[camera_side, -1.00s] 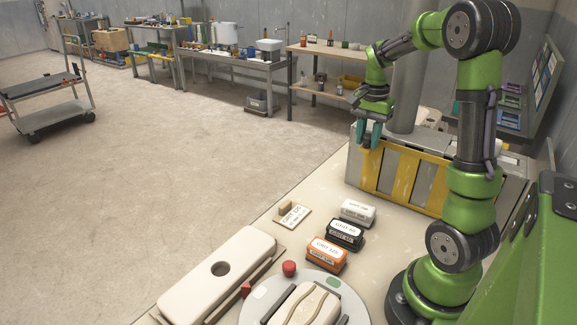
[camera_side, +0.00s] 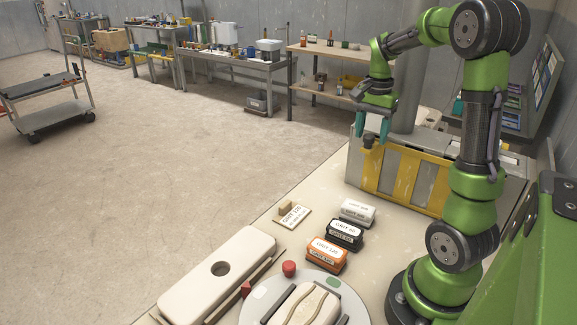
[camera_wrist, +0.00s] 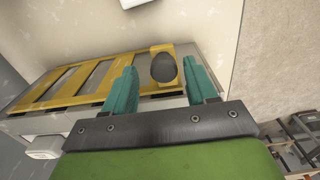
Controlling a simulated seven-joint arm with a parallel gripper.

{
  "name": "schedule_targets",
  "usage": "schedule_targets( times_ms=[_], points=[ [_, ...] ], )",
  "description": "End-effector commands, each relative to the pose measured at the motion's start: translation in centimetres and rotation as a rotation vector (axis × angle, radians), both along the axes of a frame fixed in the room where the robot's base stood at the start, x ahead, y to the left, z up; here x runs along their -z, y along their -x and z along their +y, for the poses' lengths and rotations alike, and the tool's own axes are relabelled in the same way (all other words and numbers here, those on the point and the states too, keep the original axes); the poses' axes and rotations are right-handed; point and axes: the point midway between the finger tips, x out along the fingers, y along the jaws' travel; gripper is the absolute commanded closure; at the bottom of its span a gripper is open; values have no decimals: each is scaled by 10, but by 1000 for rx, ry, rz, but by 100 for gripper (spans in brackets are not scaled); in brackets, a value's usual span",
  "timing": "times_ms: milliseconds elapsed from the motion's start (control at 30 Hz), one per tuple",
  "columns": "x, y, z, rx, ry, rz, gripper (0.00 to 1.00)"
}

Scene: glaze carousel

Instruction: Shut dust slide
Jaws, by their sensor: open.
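The dust slide is a yellow slotted plate (camera_side: 402,174) on the front of a grey box (camera_side: 497,178), with grey showing between its bars. It also shows in the wrist view (camera_wrist: 75,83). A dark knob (camera_side: 368,140) stands at its left end in the side view. In the wrist view the knob (camera_wrist: 163,68) sits on a yellow tab and appears between my fingertips. My gripper (camera_side: 374,134) is open and empty, just above the knob, with its teal fingers spread and pointing down. I cannot tell whether a fingertip touches the knob.
On the bench stand a white block (camera_side: 357,212), a black block (camera_side: 344,234) and an orange block (camera_side: 326,254). A round turntable (camera_side: 352,304), a red knob (camera_side: 289,268) and a long pale cover (camera_side: 222,270) are nearer.

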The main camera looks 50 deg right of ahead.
Motion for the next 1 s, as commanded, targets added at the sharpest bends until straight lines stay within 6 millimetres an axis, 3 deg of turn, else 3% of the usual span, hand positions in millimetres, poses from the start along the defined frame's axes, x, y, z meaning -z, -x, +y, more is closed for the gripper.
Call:
schedule_targets(
  times_ms=[400, 533, 733, 1000],
  points=[
    [-101, 0, -1, 2, 5, -5, 43],
    [-126, 0, -1, 1, 4, -3, 43],
    [-148, 0, -1, 2, 1, -1, 43],
    [-152, 1, 0, 1, 0, 1, 43]
  ],
)
